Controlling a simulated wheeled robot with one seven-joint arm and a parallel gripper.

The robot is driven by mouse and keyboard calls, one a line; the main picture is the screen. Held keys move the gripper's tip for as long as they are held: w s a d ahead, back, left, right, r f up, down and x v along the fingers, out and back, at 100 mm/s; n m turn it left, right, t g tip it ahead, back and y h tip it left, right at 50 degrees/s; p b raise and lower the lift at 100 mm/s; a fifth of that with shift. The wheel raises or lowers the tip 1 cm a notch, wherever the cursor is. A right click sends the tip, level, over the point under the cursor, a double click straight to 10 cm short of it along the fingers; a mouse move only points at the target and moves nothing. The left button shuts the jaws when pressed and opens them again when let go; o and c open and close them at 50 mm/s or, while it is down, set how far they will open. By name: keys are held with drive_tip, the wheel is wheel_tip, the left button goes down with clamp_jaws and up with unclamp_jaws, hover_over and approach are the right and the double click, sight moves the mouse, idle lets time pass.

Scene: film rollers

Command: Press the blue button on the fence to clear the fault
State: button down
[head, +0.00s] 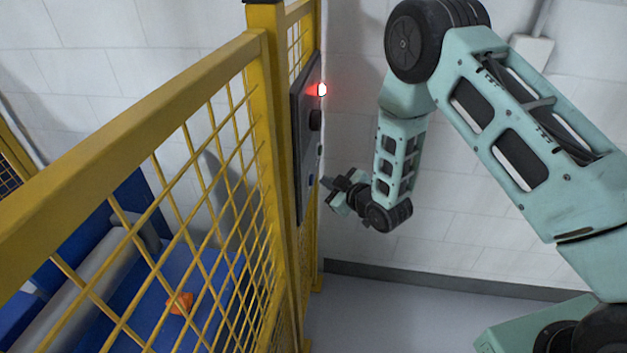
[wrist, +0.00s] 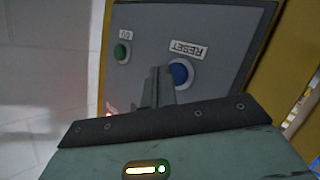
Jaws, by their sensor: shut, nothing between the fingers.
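The blue button (wrist: 179,73) is round and sits on a grey panel (wrist: 210,30) beside a label reading RESET, in the wrist view. In the head view the panel is seen almost edge-on on the yellow fence, with the blue button (head: 311,178) a small blue spot low on it. My gripper (wrist: 160,75) is shut and empty, its fingertips just left of the blue button in the wrist view. I cannot tell whether they touch the panel. In the head view my gripper (head: 328,184) points left at the panel, close to the button's height.
A red lamp (head: 321,89) glows at the panel's top. The yellow mesh fence (head: 150,120) fills the left. Behind it an orange piece (head: 180,303) lies on a blue surface. A white wall stands behind my arm.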

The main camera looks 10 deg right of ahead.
drive_tip(key=shift+a, duration=0.1)
drive_tip(key=shift+w+a+b, duration=0.2)
drive_tip(key=shift+a+b, duration=0.1)
drive_tip(key=shift+w+a, duration=0.15)
drive_tip(key=shift+a, duration=0.3)
idle(1.1)
drive_tip(key=shift+d, duration=0.1)
drive_tip(key=shift+s+d+b, duration=0.35)
drive_tip(key=shift+d+b, duration=0.05)
drive_tip(key=shift+d, duration=0.35)
drive_tip(key=d, duration=0.1)
drive_tip(key=s+d, duration=0.1)
drive_tip(key=d, duration=0.1)
drive_tip(key=s+d, duration=0.1)
drive_tip(key=shift+d+b, duration=0.3)
drive_tip(key=shift+b, duration=0.05)
idle(0.5)
